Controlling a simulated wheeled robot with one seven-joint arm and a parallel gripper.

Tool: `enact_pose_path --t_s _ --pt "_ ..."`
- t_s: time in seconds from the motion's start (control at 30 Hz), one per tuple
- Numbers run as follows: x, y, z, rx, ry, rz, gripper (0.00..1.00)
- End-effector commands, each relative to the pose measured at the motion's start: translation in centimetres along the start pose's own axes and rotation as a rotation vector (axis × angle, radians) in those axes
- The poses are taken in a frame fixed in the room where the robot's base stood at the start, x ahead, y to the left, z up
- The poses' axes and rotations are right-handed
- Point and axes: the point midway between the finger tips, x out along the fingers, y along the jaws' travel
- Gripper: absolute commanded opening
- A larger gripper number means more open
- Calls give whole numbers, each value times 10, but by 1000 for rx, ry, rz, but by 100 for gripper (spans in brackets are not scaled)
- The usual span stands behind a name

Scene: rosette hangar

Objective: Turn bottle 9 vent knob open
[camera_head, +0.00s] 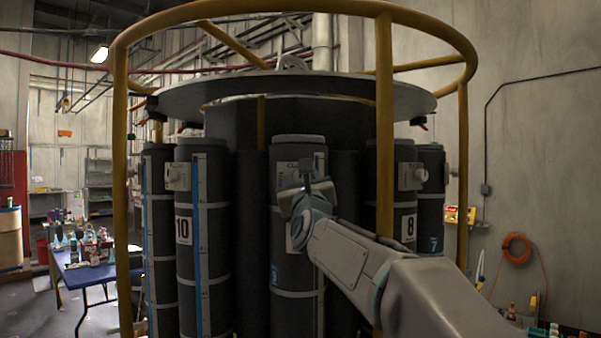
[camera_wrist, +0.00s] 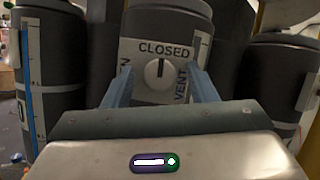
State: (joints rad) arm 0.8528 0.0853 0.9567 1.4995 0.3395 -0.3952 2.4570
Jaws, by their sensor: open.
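My gripper (camera_wrist: 160,68) is open, with one blue-grey finger on each side of the knob. Whether the fingers touch it cannot be told. In the head view my gripper (camera_head: 306,190) covers the knob.
Bottle 10 (camera_head: 188,270) stands at the left and bottle 8 (camera_head: 405,260) at the right, both with side plates. A yellow rail frame (camera_head: 384,120) rings the rosette, with an upright beside my arm. A blue table (camera_head: 85,272) stands far left.

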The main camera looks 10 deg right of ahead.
Motion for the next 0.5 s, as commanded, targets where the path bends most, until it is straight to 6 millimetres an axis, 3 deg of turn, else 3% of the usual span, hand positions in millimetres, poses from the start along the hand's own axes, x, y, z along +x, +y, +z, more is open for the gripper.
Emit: enact_pose_path --t_s 0.33,0.5 --pt "2 0 0 0 0 0 49" --pt "2 0 0 0 0 0 7"
